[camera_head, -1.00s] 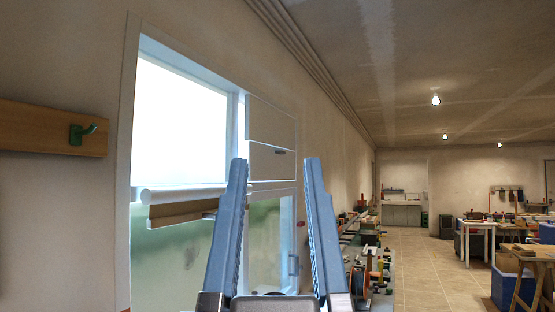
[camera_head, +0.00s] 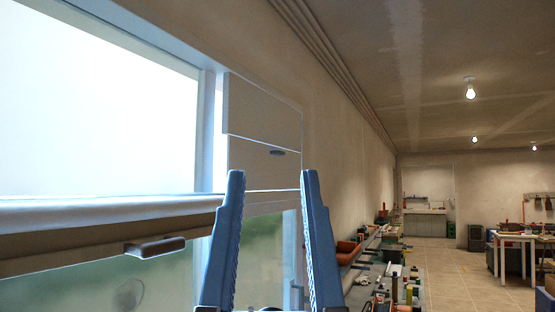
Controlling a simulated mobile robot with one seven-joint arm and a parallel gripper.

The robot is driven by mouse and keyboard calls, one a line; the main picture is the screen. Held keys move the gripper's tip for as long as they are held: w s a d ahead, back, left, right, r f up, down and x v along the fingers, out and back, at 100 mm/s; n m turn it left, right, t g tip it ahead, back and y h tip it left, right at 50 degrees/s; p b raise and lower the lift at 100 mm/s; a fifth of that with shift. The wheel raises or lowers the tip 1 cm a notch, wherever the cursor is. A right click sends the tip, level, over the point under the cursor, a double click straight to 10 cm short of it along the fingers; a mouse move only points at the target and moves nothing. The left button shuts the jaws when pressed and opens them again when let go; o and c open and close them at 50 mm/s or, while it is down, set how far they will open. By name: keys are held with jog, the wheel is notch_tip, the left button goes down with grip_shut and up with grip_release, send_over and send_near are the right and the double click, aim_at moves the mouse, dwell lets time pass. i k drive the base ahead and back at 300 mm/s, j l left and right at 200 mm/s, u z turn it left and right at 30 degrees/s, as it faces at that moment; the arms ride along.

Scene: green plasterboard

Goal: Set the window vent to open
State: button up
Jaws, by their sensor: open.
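The window (camera_head: 100,95) fills the left side of the view, with a bright upper pane. A white panel with a horizontal seam (camera_head: 262,115), which looks like the window vent, sits at the window's upper right. A small dark grip or slot (camera_head: 278,153) shows on its lower part. I cannot tell how far the vent is open. My gripper (camera_head: 273,174) is open and empty, its two blue fingers pointing up. The fingertips appear just below the dark grip in the picture. No contact is visible, and the depth between them is unclear.
A wooden rail with a dark handle (camera_head: 155,246) crosses the window at lower left, under a pale roll (camera_head: 100,210). A bench with several tools (camera_head: 385,265) runs along the wall at right. Open tiled floor (camera_head: 470,285) lies farther right.

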aim_at(265, 168)
jog(key=i+l+u, duration=0.1)
jog(key=i+l, duration=0.35)
jog(key=i, duration=0.25)
jog(key=i+l+u, duration=0.1)
jog(key=i+l, duration=0.45)
jog(key=i, duration=0.15)
